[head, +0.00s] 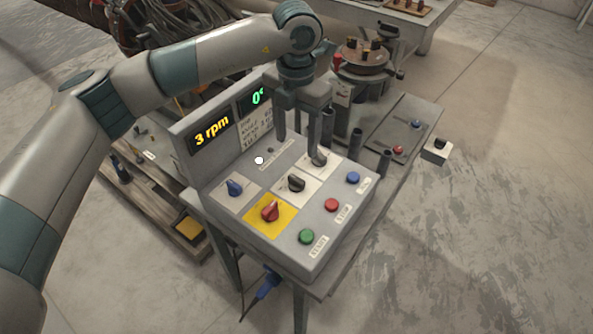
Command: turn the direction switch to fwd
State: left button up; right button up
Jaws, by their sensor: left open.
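The grey control box (320,255) stands on a small table and carries several rotary switches. A black switch (296,184) sits on a white plate in the middle. A dark grey switch (318,159) sits on another white plate behind it. The labels are too small to read, so I cannot tell which one is the direction switch. My left gripper (297,148) is open, pointing down over the rear of the panel. One fingertip is close to the dark grey switch; I cannot tell if they touch. Nothing shows between the fingers.
Green (306,236), red (331,205) and blue (353,178) buttons line the front. The display (211,131) reads 3 rpm. A round rotary fixture (361,60) stands behind.

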aim_at(296, 178)
pick_arm(q)
notch_tip(296, 178, down, 13)
jog(key=p, duration=0.4)
jog(key=c, duration=1.1)
